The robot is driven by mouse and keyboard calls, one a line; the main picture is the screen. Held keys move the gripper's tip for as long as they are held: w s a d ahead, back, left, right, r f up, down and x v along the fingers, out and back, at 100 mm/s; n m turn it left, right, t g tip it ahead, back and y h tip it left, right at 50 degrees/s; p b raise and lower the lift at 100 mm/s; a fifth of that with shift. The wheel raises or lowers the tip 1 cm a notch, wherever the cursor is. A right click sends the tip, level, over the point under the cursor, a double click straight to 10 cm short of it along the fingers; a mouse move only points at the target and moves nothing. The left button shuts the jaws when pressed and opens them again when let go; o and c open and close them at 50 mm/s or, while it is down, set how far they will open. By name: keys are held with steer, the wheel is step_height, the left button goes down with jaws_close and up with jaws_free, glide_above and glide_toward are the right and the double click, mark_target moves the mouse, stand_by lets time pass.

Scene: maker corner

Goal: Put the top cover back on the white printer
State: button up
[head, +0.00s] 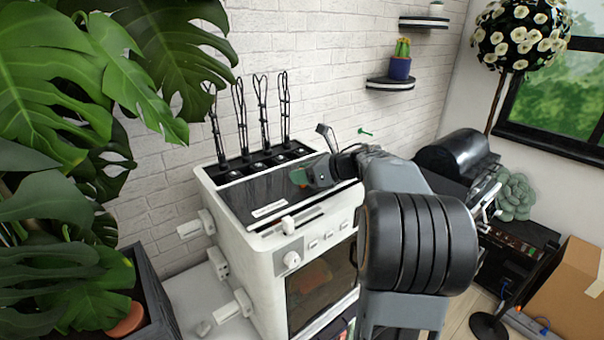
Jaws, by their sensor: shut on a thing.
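The white printer (262,262) stands against the brick wall, left of my arm. A dark, glossy panel with a white label, which looks like the top cover (245,196), lies over the printer's top opening. My gripper (303,177) is over the right part of the printer's top, at the panel's right side. It is shut, apparently on this cover. The fingertips are small and partly dark, so the exact grip is unclear. My arm hides the printer's right side. I cannot tell whether the cover sits flush; a dark gap shows along its front edge.
Several black filament-like holders (240,115) rise behind the printer top. A leafy plant (60,80) crowds the left. Wall shelves (390,84) are above right. A black machine (455,152) and a cardboard box (568,290) stand right.

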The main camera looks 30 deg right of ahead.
steer(key=shift+f, duration=0.15)
steer(key=o, duration=1.1)
steer(key=shift+s+d+r, duration=0.15)
steer(key=shift+r, duration=0.15)
steer(key=b+v, duration=0.3)
steer(key=v, duration=0.7)
steer(key=shift+b+v, duration=0.4)
steer(key=shift+v, duration=0.45)
